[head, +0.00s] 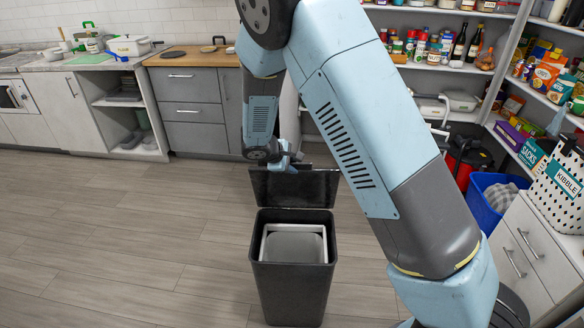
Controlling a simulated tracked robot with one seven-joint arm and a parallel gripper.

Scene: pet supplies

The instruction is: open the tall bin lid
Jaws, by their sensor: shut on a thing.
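The tall bin (291,285) is dark grey and stands upright on the floor in front of me in the head view. Its lid (294,188) is raised at the far side and stands up from the rear rim. Inside the open top a pale frame and a grey inner surface show. My gripper (289,166) is at the upper edge of the lid, left of its middle, and is shut on the lid. The fingertips are small here and partly hidden behind the lid's edge.
Cabinets with a wooden worktop (190,55) stand along the back wall. Stocked shelves (450,60) are at the back right. A blue tub (485,205) and a white drawer unit (530,255) stand at the right. The floor left of the bin is clear.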

